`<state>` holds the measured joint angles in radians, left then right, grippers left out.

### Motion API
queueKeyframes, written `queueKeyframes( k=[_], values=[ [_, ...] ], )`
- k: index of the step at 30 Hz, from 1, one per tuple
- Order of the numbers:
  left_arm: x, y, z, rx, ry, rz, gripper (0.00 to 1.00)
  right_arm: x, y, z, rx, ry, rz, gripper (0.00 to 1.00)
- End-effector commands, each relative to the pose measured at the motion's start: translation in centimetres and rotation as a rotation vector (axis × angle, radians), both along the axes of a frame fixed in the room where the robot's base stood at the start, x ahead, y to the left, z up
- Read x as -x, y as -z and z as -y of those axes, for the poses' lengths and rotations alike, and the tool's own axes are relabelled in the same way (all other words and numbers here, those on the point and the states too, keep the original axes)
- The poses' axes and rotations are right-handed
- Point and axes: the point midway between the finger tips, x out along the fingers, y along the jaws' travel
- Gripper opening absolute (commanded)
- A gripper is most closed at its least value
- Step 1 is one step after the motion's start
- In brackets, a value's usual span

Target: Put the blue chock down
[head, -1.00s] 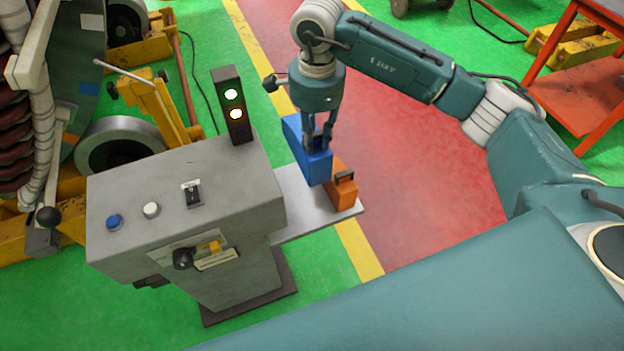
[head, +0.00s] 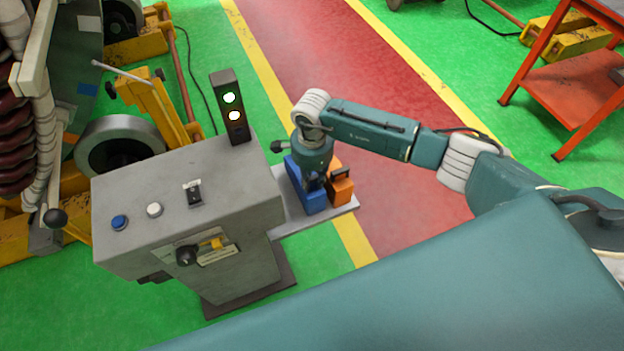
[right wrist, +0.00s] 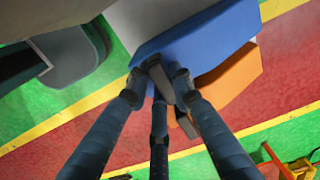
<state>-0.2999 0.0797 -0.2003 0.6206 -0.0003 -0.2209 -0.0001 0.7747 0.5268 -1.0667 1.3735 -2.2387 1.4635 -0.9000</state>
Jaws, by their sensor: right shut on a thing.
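The blue chock (head: 311,199) is at the grey side shelf (head: 291,222) of the control console, beside the orange chock (head: 341,189). My right gripper (head: 314,183) points down and is shut on the blue chock's handle. In the right wrist view the fingers (right wrist: 160,84) close around the dark handle on top of the blue chock (right wrist: 212,40). The orange chock (right wrist: 229,76) lies close alongside it. The blue chock's underside is hidden, so I cannot tell whether it touches the shelf. My left gripper is out of view.
The grey console (head: 187,205) with buttons and a signal light post (head: 231,108) stands left of the shelf. A orange-red rack (head: 580,85) is at the upper right. The red walkway beyond the shelf is clear.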

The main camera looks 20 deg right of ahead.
Motion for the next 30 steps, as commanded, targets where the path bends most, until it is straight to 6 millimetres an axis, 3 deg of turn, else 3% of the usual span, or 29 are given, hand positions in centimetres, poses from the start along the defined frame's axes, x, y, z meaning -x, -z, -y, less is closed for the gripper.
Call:
queueKeyframes(
  k=[13,14,16,25,30],
  values=[
    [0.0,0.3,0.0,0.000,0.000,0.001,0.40,-0.1,0.8,-0.1,-0.001,-0.001,0.004,0.00],
    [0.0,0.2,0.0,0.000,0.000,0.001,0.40,0.0,0.8,0.0,0.000,-0.001,0.001,0.26],
    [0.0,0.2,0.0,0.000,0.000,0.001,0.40,0.0,0.8,0.0,0.000,0.000,0.000,0.40],
    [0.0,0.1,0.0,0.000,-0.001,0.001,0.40,0.0,0.6,0.0,0.000,-0.001,0.000,0.41],
    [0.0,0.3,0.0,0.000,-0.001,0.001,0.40,-0.2,-0.6,0.0,0.000,-0.002,0.005,0.41]
  ],
)
